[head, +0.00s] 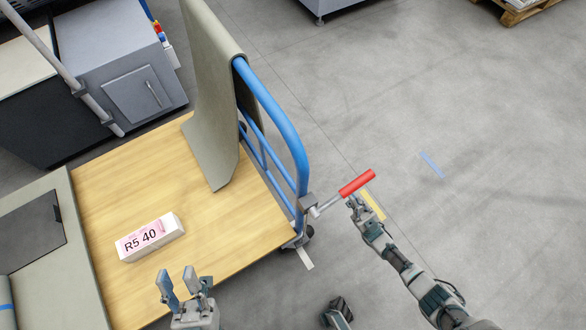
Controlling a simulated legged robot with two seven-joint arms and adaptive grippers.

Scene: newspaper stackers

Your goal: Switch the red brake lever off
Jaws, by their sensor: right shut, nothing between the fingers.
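The red brake lever (357,183) sticks out to the right from the blue rail of the cart, on a short grey metal arm, and points up and to the right. My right gripper (354,201) is just below the red handle, very close to it; I cannot tell whether they touch. Its fingers are shut with nothing between them. My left gripper (181,280) is at the bottom of the view, over the front edge of the cart. Its two fingers are spread apart and empty.
The cart has a wooden deck (240,222) and a blue tubular rail (283,125) with a grey-green sheet (207,100) draped over it. A white box marked R5 40 (150,237) lies on the deck. A grey machine (110,65) stands at upper left. The floor at right is open.

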